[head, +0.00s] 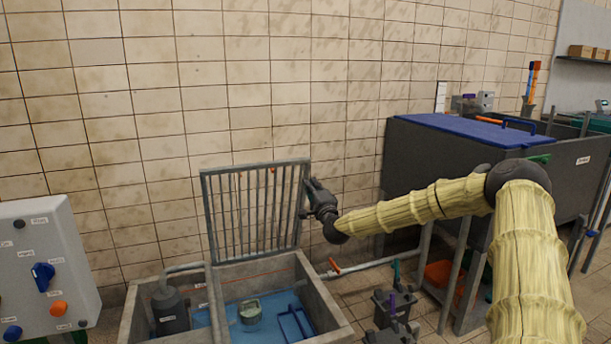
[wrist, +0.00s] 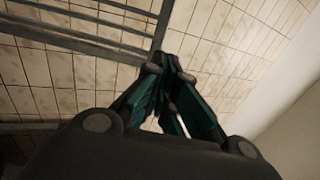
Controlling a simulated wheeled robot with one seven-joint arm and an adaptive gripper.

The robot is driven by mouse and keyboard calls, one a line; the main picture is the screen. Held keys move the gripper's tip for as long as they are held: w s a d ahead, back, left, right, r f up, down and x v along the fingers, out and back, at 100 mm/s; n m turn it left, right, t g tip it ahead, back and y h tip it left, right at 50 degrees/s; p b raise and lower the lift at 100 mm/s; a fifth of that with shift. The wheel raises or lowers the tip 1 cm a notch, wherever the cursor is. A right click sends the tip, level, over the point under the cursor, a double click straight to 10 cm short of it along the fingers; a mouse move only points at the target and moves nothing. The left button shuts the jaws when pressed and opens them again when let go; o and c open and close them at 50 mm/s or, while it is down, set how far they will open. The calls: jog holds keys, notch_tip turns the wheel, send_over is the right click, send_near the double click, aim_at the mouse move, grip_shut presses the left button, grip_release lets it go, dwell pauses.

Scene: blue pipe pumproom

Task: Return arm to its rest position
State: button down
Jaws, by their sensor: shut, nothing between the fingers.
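My gripper (head: 309,197) is at the end of my yellow-sleeved arm, which reaches left across the head view. It is beside the right edge of the upright barred grate (head: 256,212); I cannot tell whether they touch. In the wrist view, my gripper (wrist: 172,78) has its dark green fingers drawn together, with nothing held between them. Grey bars of the grate (wrist: 90,25) pass behind the fingers at the upper left of that view.
Below the grate is a concrete sump (head: 335,325) holding blue water, a pump (head: 170,312) and a grey-green container (head: 250,311). A control box (head: 45,262) stands left. A dark tank with a blue lid (head: 470,127) stands right, close behind my arm. The tiled wall is behind.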

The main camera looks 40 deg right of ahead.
jog(key=shift+v, duration=1.1)
jog(key=shift+a+f, duration=0.1)
jog(key=shift+a, duration=0.1)
